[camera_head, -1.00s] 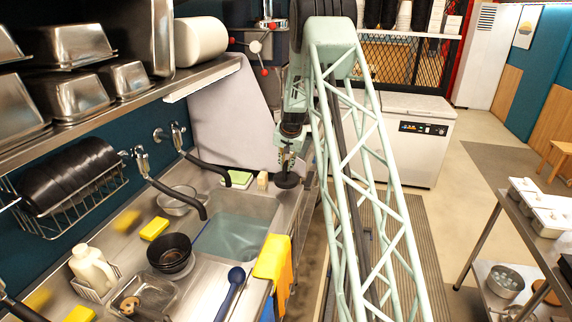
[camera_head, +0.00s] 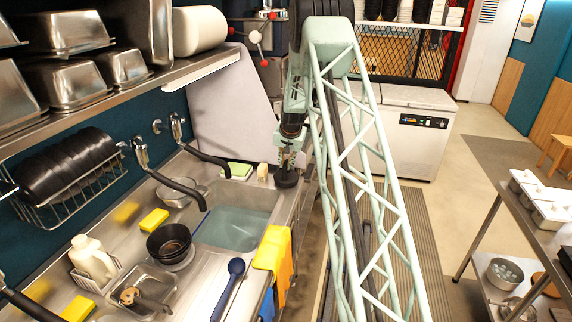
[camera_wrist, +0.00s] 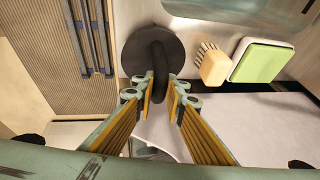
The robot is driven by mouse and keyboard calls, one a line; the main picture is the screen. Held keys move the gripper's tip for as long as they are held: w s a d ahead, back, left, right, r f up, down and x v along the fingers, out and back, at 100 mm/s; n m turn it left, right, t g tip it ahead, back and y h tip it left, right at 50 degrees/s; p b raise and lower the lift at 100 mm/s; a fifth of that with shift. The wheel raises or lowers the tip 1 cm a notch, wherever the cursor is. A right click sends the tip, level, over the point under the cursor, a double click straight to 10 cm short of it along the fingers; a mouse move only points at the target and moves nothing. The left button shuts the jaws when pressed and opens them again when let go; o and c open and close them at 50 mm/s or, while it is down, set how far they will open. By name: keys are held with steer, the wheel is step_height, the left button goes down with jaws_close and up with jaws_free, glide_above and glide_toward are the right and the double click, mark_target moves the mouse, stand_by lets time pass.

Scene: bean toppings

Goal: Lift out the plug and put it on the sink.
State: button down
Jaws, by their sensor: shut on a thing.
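The plug is a dark round disc with a curved handle; it shows in the head view (camera_head: 287,179) and the wrist view (camera_wrist: 141,48). My gripper (camera_wrist: 160,96) is shut on its handle, with a yellow-lined finger on each side. In the head view my gripper (camera_head: 288,164) points down over the back right corner of the sink (camera_head: 270,198), and the plug hangs below it. I cannot tell whether the plug touches the metal rim. The basin (camera_head: 232,228) holds bluish water. Its drain is not visible.
A green-and-white sponge (camera_head: 238,170) and a small brush (camera_head: 262,172) are left of the plug. Black faucets (camera_head: 205,158) reach toward the basin. A yellow cloth (camera_head: 272,250) hangs over the front edge. Black bowls (camera_head: 168,240) stand left of the basin.

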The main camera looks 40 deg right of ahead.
steer(key=c, duration=2.6)
jaws_free()
steer(key=shift+o, duration=0.2)
steer(key=shift+r, duration=0.15)
steer(key=v, duration=1.1)
steer(key=shift+s+r, duration=0.2)
steer(key=shift+r, duration=0.1)
steer(key=shift+a, duration=0.15)
